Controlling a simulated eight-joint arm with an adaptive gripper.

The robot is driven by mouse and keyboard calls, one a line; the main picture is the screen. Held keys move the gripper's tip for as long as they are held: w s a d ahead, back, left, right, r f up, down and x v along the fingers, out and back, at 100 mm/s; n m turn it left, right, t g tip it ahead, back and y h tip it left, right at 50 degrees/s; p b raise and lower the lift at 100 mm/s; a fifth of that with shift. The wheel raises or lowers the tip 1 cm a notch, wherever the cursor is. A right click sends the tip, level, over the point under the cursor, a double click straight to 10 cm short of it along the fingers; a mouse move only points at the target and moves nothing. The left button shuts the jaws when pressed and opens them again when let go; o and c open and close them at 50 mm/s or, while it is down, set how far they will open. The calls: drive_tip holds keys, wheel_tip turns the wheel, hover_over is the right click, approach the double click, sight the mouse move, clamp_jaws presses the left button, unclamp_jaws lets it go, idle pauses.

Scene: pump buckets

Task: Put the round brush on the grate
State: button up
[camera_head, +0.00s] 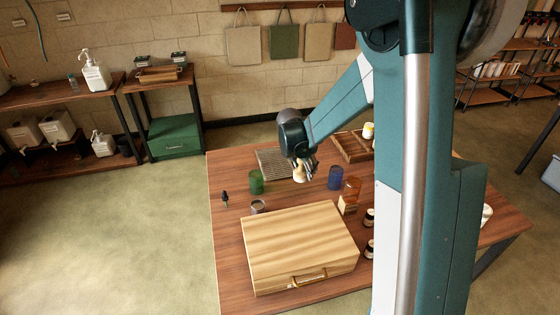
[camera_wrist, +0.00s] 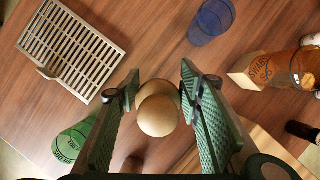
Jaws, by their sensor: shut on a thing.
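The round brush (camera_wrist: 158,110) shows as a pale wooden knob between the two fingers of my gripper (camera_wrist: 160,92) in the wrist view. My gripper is shut on it. In the head view the brush (camera_head: 299,174) hangs under my gripper (camera_head: 301,164), above the table; its bristles cannot be made out. The grate (camera_wrist: 84,38) is a slotted metal rack with a small handle, at the upper left in the wrist view. In the head view the grate (camera_head: 268,160) lies on the far part of the table, partly hidden behind my gripper.
A green cup (camera_head: 256,182) and a blue cup (camera_head: 335,178) stand on either side of the gripper. A large wooden case (camera_head: 300,246) fills the near table (camera_head: 230,278). A wooden tray (camera_head: 350,146) stands behind.

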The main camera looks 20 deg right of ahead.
drive_tip(key=r+n+p, duration=0.1)
drive_tip(key=p, duration=0.1)
hover_over(279, 157)
drive_tip(key=s+a, duration=0.1)
drive_tip(key=s, duration=0.1)
drive_tip(key=shift+w+a+r, duration=0.15)
drive_tip(key=shift+w, duration=0.1)
drive_tip(key=shift+f+b, duration=0.6)
drive_tip(key=shift+f, duration=2.55)
drive_tip(key=shift+f+t, duration=0.15)
drive_tip(key=shift+t, duration=0.15)
drive_tip(key=shift+f, duration=1.7)
drive_tip(key=shift+f+b, duration=0.15)
drive_tip(key=shift+b, duration=0.2)
